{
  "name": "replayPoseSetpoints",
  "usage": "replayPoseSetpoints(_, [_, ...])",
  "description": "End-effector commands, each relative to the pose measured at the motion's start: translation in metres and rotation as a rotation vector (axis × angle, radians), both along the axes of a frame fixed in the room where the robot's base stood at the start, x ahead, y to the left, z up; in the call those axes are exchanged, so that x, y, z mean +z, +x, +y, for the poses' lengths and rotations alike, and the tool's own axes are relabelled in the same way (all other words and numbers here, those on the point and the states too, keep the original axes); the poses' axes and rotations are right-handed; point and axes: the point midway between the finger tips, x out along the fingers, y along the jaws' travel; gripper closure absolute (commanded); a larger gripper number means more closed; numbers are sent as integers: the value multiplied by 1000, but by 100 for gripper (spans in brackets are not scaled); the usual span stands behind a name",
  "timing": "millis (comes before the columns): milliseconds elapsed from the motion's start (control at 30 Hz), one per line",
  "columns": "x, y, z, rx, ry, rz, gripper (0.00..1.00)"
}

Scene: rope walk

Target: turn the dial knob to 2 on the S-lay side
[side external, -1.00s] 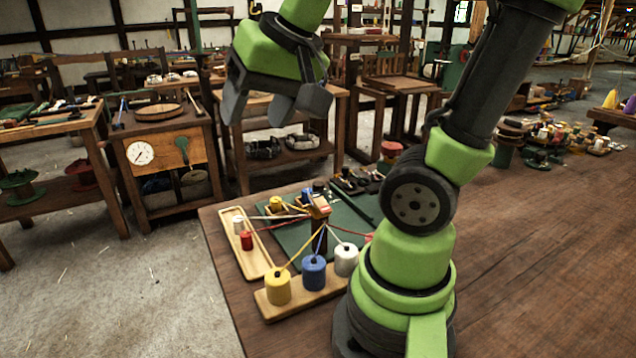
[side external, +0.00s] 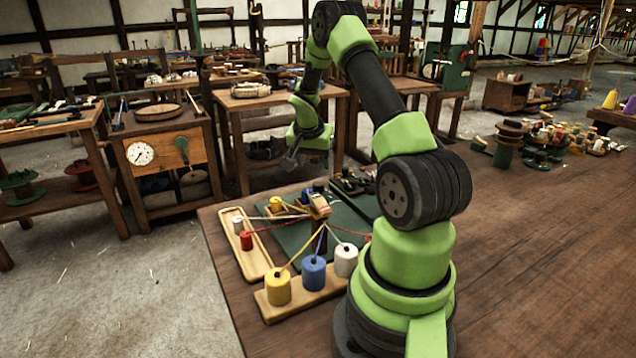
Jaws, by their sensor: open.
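A round white dial (side external: 140,153) with a dark pointer is on the front of a wooden cabinet (side external: 165,130) at the left, off the table. Its marks are too small to read, and I cannot tell whether it is the task's dial or which side is S-lay. No other dial knob shows clearly; small dark parts (side external: 352,182) at the table's back are partly hidden by my arm.
On the table (side external: 520,260), a wooden rack holds yellow (side external: 277,288), blue (side external: 314,273) and white (side external: 346,260) spools. Strands run from them to a small wooden block (side external: 318,206) on a green mat (side external: 290,236). A tray (side external: 252,258) lies left.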

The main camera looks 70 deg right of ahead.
Motion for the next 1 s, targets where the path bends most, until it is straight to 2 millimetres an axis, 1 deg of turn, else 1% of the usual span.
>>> replayPoseSetpoints(200, [-38, 0, -14, 2, 4, 2, 41])
replayPoseSetpoints(300, [-54, 0, -21, 1, 4, 2, 41])
replayPoseSetpoints(433, [-69, 0, -27, 3, 3, 0, 41])
replayPoseSetpoints(600, [-79, 0, -32, 4, 2, -1, 41])
replayPoseSetpoints(867, [-81, 0, -32, 4, 2, -1, 41])
replayPoseSetpoints(900, [-81, 1, -32, 4, 2, -1, 44])
replayPoseSetpoints(967, [-81, 1, -32, 4, 2, -1, 57])
replayPoseSetpoints(1000, [-81, 1, -32, 4, 2, -1, 67])
